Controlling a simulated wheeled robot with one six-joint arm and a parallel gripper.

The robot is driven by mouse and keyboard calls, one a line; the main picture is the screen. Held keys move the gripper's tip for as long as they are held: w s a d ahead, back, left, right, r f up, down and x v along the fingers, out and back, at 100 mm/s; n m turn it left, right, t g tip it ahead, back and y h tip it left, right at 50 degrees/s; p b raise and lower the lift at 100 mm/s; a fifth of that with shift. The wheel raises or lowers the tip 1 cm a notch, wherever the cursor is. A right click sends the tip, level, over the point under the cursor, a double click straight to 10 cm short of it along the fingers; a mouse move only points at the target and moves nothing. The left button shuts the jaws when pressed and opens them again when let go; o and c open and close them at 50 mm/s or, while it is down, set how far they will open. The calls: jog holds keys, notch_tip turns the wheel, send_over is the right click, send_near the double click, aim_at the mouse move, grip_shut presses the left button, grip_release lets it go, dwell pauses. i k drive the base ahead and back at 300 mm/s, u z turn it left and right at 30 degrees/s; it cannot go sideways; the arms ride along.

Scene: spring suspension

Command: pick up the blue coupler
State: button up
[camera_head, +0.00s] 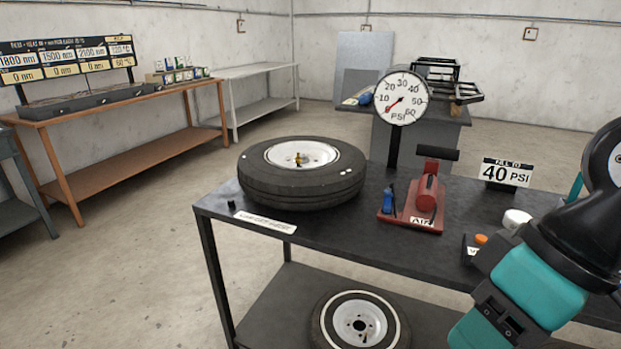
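The blue coupler (387,199) is small and stands upright at the left side of the red air pump's base (411,217) on the dark table. The red pump has a cylinder and a black handle. My arm, teal and black, comes in at the right edge and reaches down to the bottom right, apart from the coupler. My gripper's fingertips do not show in this view.
A tire (301,173) lies at the table's left, with a pressure gauge (401,97) behind. A 40 PSI sign (506,172), a white cap (516,218) and an orange piece (481,239) are to the right. Another tire (360,320) is on the lower shelf.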

aim_at(387, 207)
jog(key=z, duration=0.05)
jog(key=k, duration=0.5)
jog(key=u, duration=1.05)
jog(key=i, duration=1.4)
jog(key=z, duration=0.7)
jog(key=i, duration=0.5)
jog(key=z, duration=0.5)
